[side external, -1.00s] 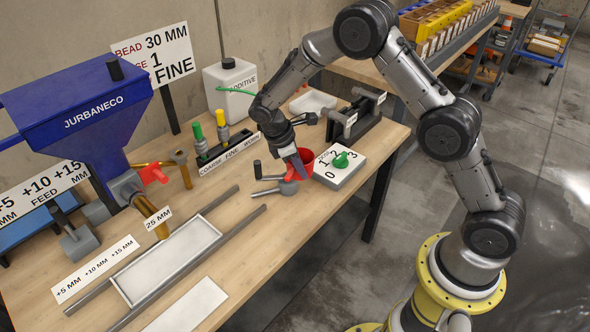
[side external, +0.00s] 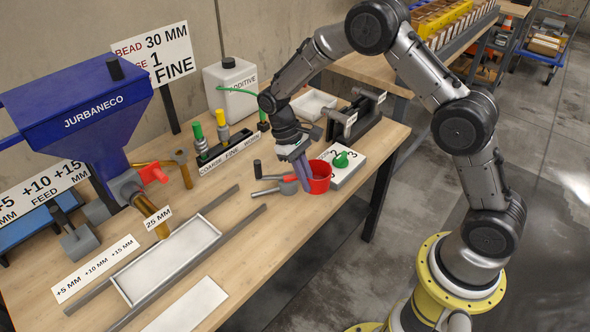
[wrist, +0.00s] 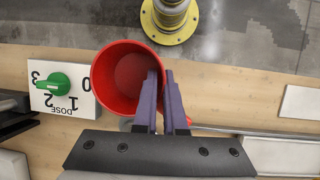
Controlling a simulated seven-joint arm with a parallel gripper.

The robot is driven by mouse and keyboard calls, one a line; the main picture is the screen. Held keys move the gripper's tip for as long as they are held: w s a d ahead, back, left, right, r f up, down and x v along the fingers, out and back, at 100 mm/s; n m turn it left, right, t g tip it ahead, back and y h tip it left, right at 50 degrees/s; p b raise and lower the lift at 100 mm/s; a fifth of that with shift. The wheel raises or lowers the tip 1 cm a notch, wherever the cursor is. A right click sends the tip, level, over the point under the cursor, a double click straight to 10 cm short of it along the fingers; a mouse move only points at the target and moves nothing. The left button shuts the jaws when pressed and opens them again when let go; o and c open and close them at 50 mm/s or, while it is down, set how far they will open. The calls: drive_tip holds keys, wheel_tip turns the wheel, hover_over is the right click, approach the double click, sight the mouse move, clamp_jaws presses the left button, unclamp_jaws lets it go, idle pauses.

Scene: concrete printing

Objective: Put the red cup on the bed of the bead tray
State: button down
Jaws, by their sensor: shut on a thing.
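The red cup (side external: 320,178) is beside the dose box, near the table's front edge; whether it touches the table I cannot tell. In the wrist view the cup (wrist: 114,80) is seen from above, and its inside looks empty. My gripper (side external: 303,180) points down at the cup's left side. In the wrist view my gripper (wrist: 161,92) has one finger inside the cup and one outside, shut on its wall. The bead tray (side external: 126,288), a shallow white bed with a grey rim, lies to the left between two rails, with nothing on its bed.
The white dose box (side external: 347,174) with a green knob is close to the cup's right. Rails (side external: 222,240) flank the tray.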

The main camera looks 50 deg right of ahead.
drive_tip(key=shift+w+d+f+n+h, duration=0.15)
drive_tip(key=shift+w+n+h, duration=0.3)
drive_tip(key=shift+n, duration=0.65)
drive_tip(key=w+d+r+n+t+h, duration=0.2)
drive_tip(key=w+d+n+t, duration=0.5)
drive_tip(key=n, duration=1.3)
drive_tip(key=w+d+r, duration=0.1)
drive_tip(key=w+d, duration=0.2)
drive_tip(key=shift+w+d+n, duration=0.15)
drive_tip(key=shift+n, duration=0.15)
